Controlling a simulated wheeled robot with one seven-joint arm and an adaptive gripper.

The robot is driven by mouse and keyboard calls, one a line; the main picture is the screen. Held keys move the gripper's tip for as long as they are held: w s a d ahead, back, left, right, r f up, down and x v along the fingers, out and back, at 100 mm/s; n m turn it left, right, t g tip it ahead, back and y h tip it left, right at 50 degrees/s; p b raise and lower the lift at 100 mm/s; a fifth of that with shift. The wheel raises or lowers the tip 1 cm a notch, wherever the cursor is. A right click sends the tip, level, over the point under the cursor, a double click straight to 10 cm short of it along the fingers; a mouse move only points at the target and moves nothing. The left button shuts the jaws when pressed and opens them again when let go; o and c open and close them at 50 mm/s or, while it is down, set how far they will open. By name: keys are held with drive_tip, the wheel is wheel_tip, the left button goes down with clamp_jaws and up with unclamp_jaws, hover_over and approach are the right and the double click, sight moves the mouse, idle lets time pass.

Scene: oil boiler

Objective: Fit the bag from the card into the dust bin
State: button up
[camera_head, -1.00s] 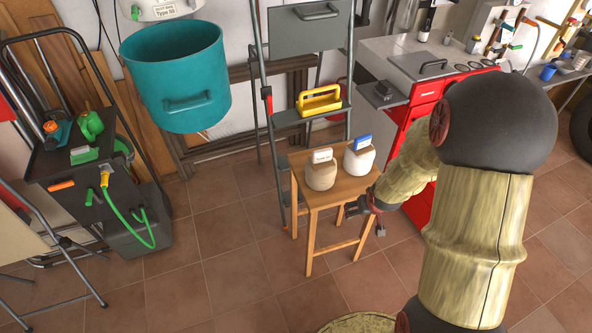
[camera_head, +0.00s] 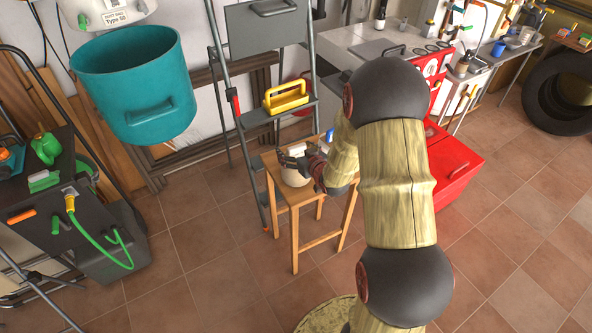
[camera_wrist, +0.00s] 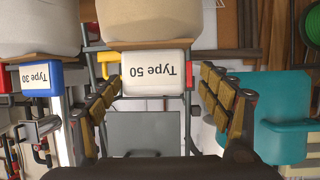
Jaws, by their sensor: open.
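The dust bin (camera_head: 135,100), a teal open-topped tub with a front handle, hangs at the left under a white unit whose card (camera_head: 108,17) reads "Type 50". The tan bag with a white plate (camera_head: 297,150) stands on the wooden stool; in the wrist view its plate (camera_wrist: 153,73) reads "Type 50", upside down. The other bag's blue-edged plate (camera_wrist: 36,79) reads "Type 30"; its body is partly hidden by my arm in the head view. My gripper (camera_wrist: 160,78) is open, its fingers on either side of the Type 50 plate. Contact cannot be told.
The stool (camera_head: 296,225) stands before a stepladder (camera_head: 228,120) holding a yellow caddy (camera_head: 286,98). A dark cart (camera_head: 75,215) with a green hose stands at left, a red cabinet (camera_head: 452,165) at right. The tiled floor between cart and stool is clear.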

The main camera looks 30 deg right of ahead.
drive_tip(key=x, duration=0.1)
drive_tip(key=b+x, duration=0.1)
drive_tip(key=x, duration=0.1)
drive_tip(key=b+x, duration=0.1)
drive_tip(key=x, duration=0.1)
drive_tip(key=shift+d, duration=0.3)
drive_tip(key=shift+r, duration=0.15)
drive_tip(key=shift+c, duration=0.4)
drive_tip(key=c, duration=1.8)
drive_tip(key=shift+c, duration=0.5)
